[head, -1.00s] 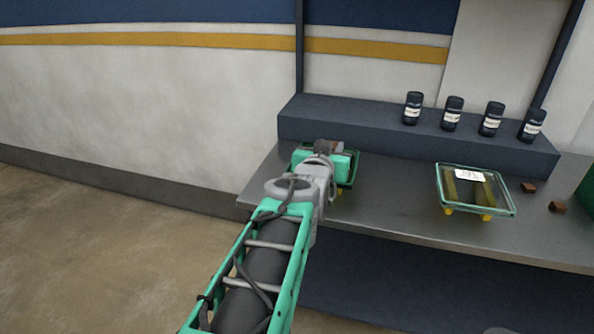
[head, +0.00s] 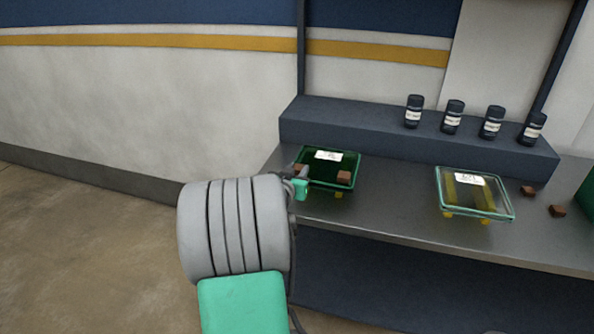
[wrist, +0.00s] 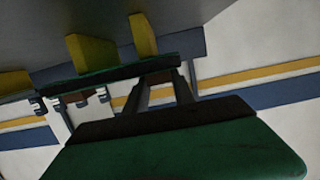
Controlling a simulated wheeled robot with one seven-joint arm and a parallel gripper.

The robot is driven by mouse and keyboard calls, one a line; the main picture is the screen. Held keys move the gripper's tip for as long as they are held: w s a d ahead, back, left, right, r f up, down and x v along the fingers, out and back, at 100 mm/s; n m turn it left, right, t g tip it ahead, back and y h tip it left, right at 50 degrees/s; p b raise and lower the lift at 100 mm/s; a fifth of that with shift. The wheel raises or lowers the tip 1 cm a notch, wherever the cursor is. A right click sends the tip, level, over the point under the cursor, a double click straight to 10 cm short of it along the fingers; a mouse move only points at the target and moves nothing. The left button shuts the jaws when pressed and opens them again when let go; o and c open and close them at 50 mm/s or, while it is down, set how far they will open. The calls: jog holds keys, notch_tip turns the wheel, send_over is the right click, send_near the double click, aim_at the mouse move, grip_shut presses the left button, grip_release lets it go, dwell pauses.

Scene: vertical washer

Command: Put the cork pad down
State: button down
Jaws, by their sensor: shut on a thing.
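My gripper (head: 298,175) is at the left end of a dark green glass plate with a white label. It is shut on a small brown cork pad (head: 298,168), partly hidden by the fingers. The held pad is at the plate's left edge; I cannot tell whether it touches. A second cork pad (head: 344,177) is at the plate's front right corner. In the wrist view my gripper (wrist: 163,80) reaches toward the plate (wrist: 110,75), seen from low down and inverted. The plate (head: 330,156) stands on yellow feet on the metal bench.
A clear glass plate (head: 474,205) on yellow feet stands to the right. Two loose brown pads (head: 528,191) (head: 557,209) lie beyond it. Several dark bottles (head: 453,114) stand on the raised navy ledge (head: 350,130) behind. Bare bench (head: 395,195) lies between the plates.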

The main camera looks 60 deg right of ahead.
jog(key=shift+f, duration=0.1)
jog(key=c, duration=1.1)
grip_release()
jog(key=shift+o, duration=0.2)
